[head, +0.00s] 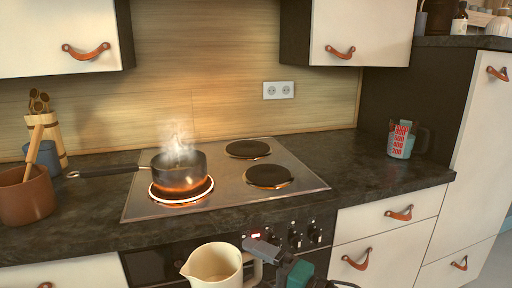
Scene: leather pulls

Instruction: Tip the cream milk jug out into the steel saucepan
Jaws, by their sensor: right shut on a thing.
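The cream milk jug (213,263) is at the bottom centre of the head view, in front of the stove's front edge. It looks about upright, with its spout to the left; its lower part is cut off by the frame. My right gripper (262,257) is shut on the jug's handle, at the jug's right side. The steel saucepan (181,176) stands on the glowing front left burner, beyond and left of the jug. Steam rises from it, and its black handle points left. The pan's contents are not clear. My left gripper is out of view.
The hob (288,193) has other burners free. A brown pot (25,195), a blue mug (42,153) and a wooden utensil holder (47,137) stand at the left. A measuring cup (401,140) stands at the right. Counter between hob and cup is clear.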

